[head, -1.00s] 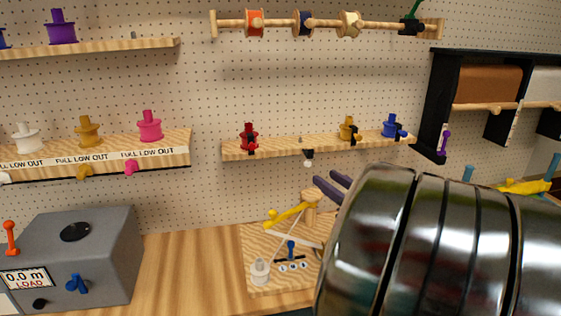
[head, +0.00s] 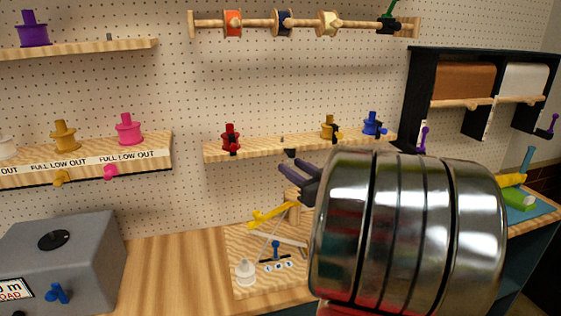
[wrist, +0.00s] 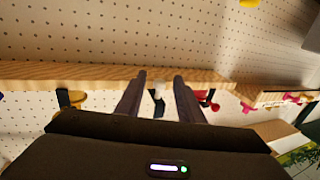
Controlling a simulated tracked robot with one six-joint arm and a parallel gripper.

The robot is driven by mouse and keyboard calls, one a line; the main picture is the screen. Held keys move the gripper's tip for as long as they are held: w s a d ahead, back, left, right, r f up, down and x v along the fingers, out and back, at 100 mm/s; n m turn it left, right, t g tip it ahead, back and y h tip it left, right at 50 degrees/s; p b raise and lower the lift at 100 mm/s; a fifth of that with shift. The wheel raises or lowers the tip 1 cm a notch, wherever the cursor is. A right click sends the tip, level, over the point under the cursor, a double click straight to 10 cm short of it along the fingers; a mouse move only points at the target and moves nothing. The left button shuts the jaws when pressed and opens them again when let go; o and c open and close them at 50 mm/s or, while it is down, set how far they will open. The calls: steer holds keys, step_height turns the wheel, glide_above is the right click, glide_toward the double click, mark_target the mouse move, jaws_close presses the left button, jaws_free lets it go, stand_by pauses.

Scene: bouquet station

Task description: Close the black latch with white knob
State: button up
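The black latch (head: 290,153) hangs at the front edge of the middle shelf, between the red latch and the yellow latch. In the head view I cannot make out the knob behind my fingers. My gripper (head: 285,181) is open, its dark fingers just below the latch; it also shows in the wrist view (wrist: 159,76). Neither finger is clearly touching the knob. Whether the latch is open or closed is hard to tell.
The middle shelf (head: 255,148) also carries red (head: 230,140), yellow (head: 330,128) and blue (head: 372,124) spools with latches. Below my gripper is a wooden board (head: 235,240) with a yellow lever and pegs. A grey box (head: 90,235) stands at the lower left.

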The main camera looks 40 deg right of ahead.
steer(key=w+d, duration=0.1)
steer(key=w, duration=0.5)
steer(key=shift+d, duration=0.1)
steer(key=shift+c, duration=0.3)
jaws_close()
